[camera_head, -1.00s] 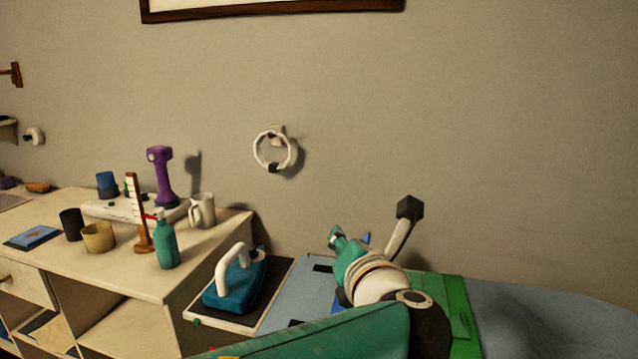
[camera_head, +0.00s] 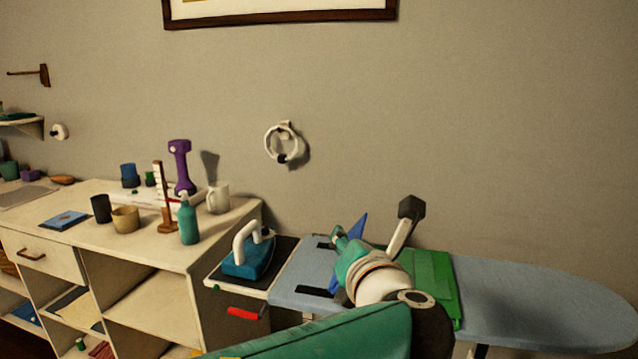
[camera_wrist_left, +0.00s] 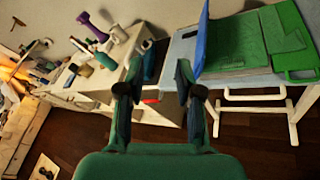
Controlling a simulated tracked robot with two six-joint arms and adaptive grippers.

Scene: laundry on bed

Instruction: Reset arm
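My left arm comes in from the bottom of the head view, and its wrist hides most of the left gripper (camera_head: 341,234). In the left wrist view the two fingers of the left gripper (camera_wrist_left: 158,90) stand apart with a clear gap. Nothing is held between them; the floor, the cabinet and the ironing board show behind. The gripper is in front of the ironing board (camera_head: 540,300). A blue upright piece (camera_wrist_left: 201,38) shows just beyond the right finger in the wrist view. My right gripper is in neither view.
Green folded cloth (camera_head: 436,280) lies on the board. A blue iron (camera_head: 248,257) stands at the board's left end. The cabinet (camera_head: 150,240) at left carries a purple dumbbell (camera_head: 181,165), a teal bottle (camera_head: 188,222), a white mug (camera_head: 218,199) and cups. Wall above is mostly bare.

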